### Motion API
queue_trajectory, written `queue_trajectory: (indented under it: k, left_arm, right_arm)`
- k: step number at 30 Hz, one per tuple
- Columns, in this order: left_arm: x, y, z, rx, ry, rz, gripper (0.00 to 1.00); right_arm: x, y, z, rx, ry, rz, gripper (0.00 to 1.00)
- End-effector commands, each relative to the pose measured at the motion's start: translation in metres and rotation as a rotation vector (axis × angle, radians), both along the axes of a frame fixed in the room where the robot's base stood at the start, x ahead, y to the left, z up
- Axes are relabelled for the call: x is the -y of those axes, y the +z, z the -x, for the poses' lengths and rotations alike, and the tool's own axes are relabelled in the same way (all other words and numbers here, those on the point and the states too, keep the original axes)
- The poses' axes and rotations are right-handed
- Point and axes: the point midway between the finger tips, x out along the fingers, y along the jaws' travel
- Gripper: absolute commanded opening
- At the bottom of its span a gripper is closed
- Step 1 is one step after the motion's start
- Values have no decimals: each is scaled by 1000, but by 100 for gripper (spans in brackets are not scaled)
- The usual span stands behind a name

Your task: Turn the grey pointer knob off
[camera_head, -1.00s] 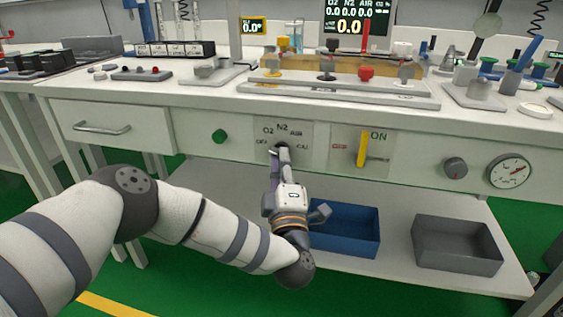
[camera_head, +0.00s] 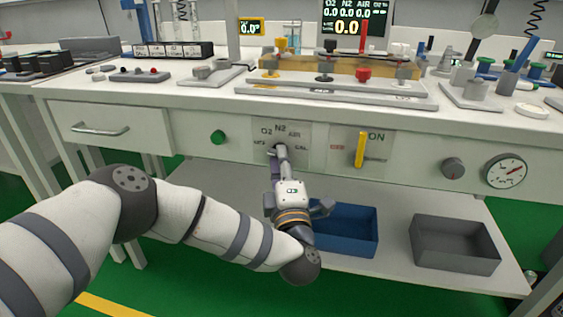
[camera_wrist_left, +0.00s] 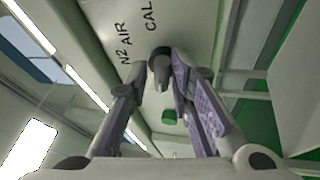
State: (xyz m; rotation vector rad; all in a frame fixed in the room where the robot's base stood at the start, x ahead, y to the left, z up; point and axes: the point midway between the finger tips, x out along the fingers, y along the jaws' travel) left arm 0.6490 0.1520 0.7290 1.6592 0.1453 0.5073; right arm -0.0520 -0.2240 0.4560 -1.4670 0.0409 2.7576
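The grey pointer knob (camera_wrist_left: 160,62) sits on a selector panel (camera_head: 297,133) on the front of the bench, marked O2, N2, AIR, CAL and one more label at the left. In the head view my left gripper (camera_head: 280,157) reaches up to the panel and covers most of the knob. In the left wrist view its two purple-padded fingers (camera_wrist_left: 156,72) stand apart on either side of the knob. Gaps show beside the knob, and the right finger is the closer one. Which label the pointer faces is hard to tell. My right gripper is not in view.
A green knob (camera_head: 218,137) is left of the panel. A yellow lever (camera_head: 360,149) by ON, a dark knob (camera_head: 453,168) and a dial gauge (camera_head: 506,171) are to the right. A blue bin (camera_head: 350,235) and grey bin (camera_head: 455,246) stand on the lower shelf.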

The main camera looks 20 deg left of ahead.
Motion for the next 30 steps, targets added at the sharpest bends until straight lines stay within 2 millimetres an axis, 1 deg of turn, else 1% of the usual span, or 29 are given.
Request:
queue_trajectory:
  k: [8,11,14,18,19,21,24,27,30]
  left_arm:
    - [0,-1,0,-3,1,-1,33]
    - [2,-2,3,-4,0,-1,33]
    - [9,-7,19,-6,-4,-1,33]
    - [25,-17,56,-7,-5,-1,33]
    - [27,-23,61,-17,-7,5,33]
    - [32,-27,72,-20,-9,8,33]
    - [33,-26,84,-8,5,5,33]
    - [42,-30,98,-8,-1,2,33]
    - [44,-30,105,-3,1,1,33]
  right_arm:
    - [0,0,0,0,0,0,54]
    - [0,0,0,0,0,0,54]
    - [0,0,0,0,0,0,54]
    - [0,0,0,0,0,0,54]
    - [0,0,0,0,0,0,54]
    - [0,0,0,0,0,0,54]
    - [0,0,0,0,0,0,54]
    - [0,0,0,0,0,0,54]
    - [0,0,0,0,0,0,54]
